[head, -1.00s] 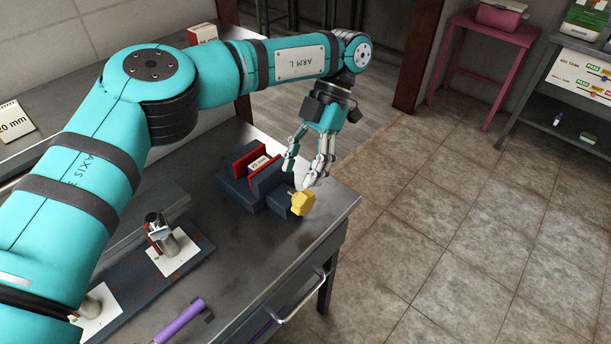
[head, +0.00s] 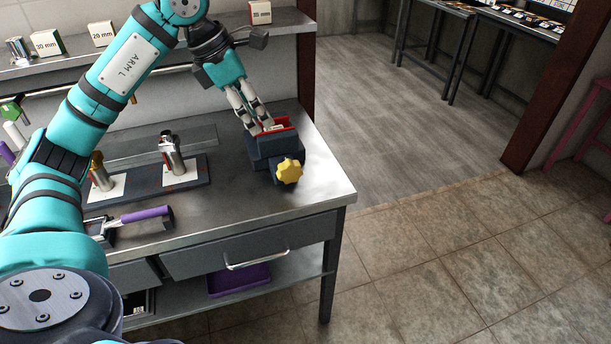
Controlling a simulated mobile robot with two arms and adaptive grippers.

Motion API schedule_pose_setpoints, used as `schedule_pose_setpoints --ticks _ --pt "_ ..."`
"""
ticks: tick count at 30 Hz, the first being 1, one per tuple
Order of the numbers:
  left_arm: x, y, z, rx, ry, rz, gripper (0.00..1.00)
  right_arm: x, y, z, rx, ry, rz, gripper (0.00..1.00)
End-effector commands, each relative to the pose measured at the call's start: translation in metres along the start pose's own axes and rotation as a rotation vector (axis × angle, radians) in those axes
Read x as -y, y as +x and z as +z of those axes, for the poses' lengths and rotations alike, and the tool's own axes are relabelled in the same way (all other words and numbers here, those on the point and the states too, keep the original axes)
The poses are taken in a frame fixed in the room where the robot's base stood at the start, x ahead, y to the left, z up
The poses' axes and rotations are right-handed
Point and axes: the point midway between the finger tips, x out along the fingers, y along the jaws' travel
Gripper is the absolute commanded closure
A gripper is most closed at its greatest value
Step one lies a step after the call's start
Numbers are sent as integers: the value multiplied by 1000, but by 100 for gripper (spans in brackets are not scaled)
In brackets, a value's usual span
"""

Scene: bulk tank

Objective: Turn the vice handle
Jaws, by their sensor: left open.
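The vice (head: 262,152) is a dark grey block with red jaws (head: 287,124), standing near the right end of the metal workbench. Its handle (head: 289,171) is a yellow lobed knob on the vice's front side, fully in sight. My left gripper (head: 262,126) points down over the vice, with its fingertips at or just above the red jaws, behind the knob. Its fingers are apart and hold nothing that I can see; whether they touch the vice I cannot tell. The knob is clear of the fingers. My right gripper is out of view.
On the bench (head: 225,200), left of the vice, are a dark board (head: 195,180) with metal cylinders on white cards and a purple-handled tool (head: 146,214). A shelf with labelled boxes (head: 103,33) runs behind.

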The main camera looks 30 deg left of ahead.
Motion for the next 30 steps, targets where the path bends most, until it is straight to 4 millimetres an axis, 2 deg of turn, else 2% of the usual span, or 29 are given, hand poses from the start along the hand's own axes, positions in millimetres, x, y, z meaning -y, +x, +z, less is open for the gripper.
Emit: schedule_pose_setpoints --ticks 8,15,21,25,30 --pt "2 53 -1 -5 -1 -8 53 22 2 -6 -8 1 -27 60" --pt "2 106 0 -4 -1 -9 53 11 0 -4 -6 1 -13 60" --pt "2 143 0 -3 -1 -8 53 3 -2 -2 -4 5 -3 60" --pt "2 158 0 -2 -2 -7 53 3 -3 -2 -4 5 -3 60" --pt "1 167 0 -1 -1 -5 53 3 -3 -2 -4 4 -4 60"
